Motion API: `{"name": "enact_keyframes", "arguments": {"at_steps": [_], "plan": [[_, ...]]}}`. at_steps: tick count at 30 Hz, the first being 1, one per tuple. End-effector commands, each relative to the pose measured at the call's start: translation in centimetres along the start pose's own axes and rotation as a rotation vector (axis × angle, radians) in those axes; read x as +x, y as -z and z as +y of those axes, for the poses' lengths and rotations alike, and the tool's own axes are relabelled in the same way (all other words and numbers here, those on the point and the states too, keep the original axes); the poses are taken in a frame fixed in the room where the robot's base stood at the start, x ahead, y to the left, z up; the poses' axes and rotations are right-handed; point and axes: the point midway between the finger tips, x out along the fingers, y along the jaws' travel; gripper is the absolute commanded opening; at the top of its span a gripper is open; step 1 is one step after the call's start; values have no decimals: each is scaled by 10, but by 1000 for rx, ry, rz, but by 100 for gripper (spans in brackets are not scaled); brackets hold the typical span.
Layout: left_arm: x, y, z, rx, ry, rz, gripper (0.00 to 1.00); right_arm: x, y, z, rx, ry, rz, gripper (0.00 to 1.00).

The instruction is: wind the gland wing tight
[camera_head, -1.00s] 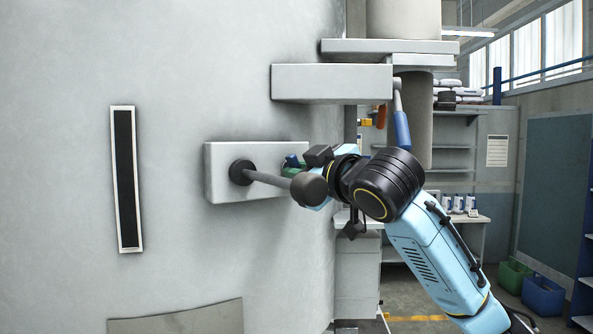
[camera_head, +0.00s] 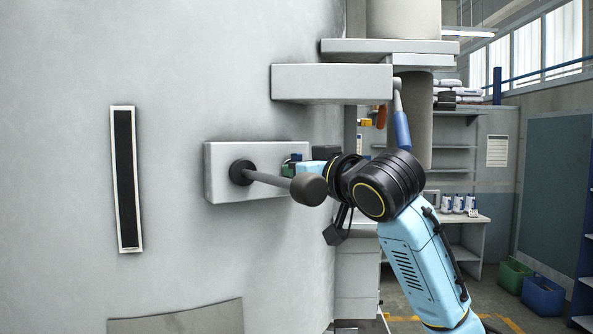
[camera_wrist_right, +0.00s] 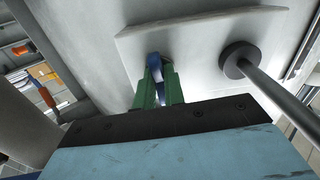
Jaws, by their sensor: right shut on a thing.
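The gland wing, a small blue piece, shows in the wrist view (camera_wrist_right: 154,73) in front of the pale mounting plate (camera_wrist_right: 190,28). My right gripper (camera_wrist_right: 157,84) has green fingers, one on each side of the blue wing, and is shut on it. In the head view the right gripper (camera_head: 291,164) is at the right part of the mounting plate (camera_head: 222,160), mostly hidden behind the lever's knob and my own wrist. The wing's base and its exact angle are hard to make out. My left gripper is not in view.
A grey lever (camera_head: 268,180) with a dark knob (camera_head: 309,189) sticks out from a black hub (camera_head: 242,172) on the same plate, close to my right wrist. A grey block (camera_head: 332,83) juts out above. A dark slotted strip (camera_head: 126,180) is on the wall at left.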

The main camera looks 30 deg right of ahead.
Motion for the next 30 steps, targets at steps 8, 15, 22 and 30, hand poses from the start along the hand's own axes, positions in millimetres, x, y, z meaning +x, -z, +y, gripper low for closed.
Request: {"name": "enact_keyframes", "arguments": {"at_steps": [8,15,22,30], "plan": [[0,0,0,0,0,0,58,0,-1,0,54,0,-3,0],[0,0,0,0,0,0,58,0,-1,-1,259,3,-3,0],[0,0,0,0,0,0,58,0,-1,0,298,0,-3,0],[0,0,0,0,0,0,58,0,-1,-1,502,2,-2,0]]}}
